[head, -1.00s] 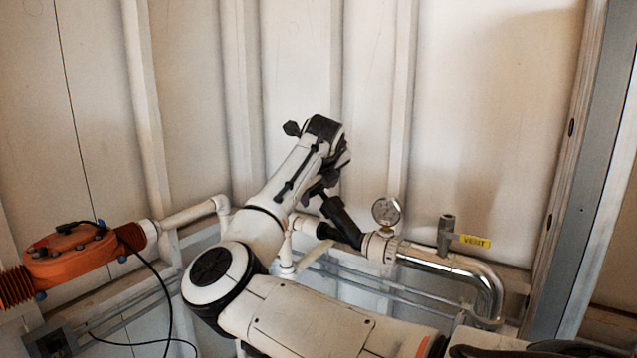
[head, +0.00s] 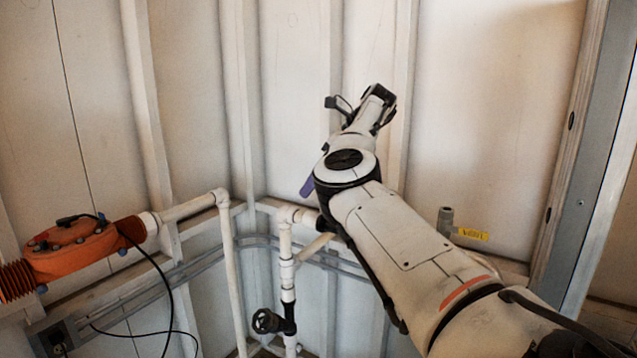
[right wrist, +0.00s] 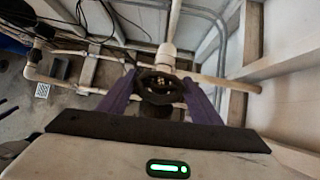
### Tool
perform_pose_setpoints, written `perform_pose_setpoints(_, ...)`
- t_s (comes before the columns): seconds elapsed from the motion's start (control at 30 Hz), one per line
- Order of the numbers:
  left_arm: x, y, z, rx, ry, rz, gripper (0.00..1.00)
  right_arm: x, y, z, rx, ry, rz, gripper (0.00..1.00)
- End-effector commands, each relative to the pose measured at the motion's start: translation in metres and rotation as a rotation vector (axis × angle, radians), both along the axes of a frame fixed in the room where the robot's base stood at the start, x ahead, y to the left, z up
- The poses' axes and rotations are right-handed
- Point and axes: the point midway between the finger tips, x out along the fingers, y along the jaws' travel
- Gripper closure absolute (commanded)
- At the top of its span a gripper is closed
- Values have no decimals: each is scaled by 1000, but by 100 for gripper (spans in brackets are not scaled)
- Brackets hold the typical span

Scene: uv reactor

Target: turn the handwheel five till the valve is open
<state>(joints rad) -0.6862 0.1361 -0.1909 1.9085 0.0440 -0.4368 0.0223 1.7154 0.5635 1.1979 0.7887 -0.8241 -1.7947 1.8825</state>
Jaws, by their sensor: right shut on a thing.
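A dark handwheel (right wrist: 160,92) sits between the purple fingers of my right gripper (right wrist: 160,79) in the right wrist view. The fingers are shut on its rim, one on each side. In the head view only a purple finger (head: 307,187) of this gripper shows, left of my forearm. My arm hides the held wheel and most of its valve there. Another dark handwheel (head: 266,320) is on a valve low on the white vertical pipe (head: 287,265). I cannot read a number on either wheel. My left gripper is out of view.
An orange fitting (head: 75,250) with a black cable is at the left. White pipes run along the corner walls. A yellow tag (head: 473,234) is beside a grey fitting (head: 446,220) right of my arm. The upper wall area is clear.

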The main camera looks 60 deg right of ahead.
Motion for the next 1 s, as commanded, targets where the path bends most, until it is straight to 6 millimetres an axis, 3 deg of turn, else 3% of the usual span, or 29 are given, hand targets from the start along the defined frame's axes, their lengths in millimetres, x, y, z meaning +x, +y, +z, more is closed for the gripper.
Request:
perform_pose_setpoints(0.83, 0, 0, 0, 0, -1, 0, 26, 0, 1, -2, 63, 9, 61, 64)
perform_pose_setpoints(0.87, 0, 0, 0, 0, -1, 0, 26, 0, 1, -2, 63, 9, 61, 40)
perform_pose_setpoints(0.93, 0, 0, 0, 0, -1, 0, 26, 0, 1, -2, 62, 8, 61, 28)
perform_pose_setpoints(1.0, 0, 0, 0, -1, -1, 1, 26, 0, 1, -2, 63, 7, 61, 25)
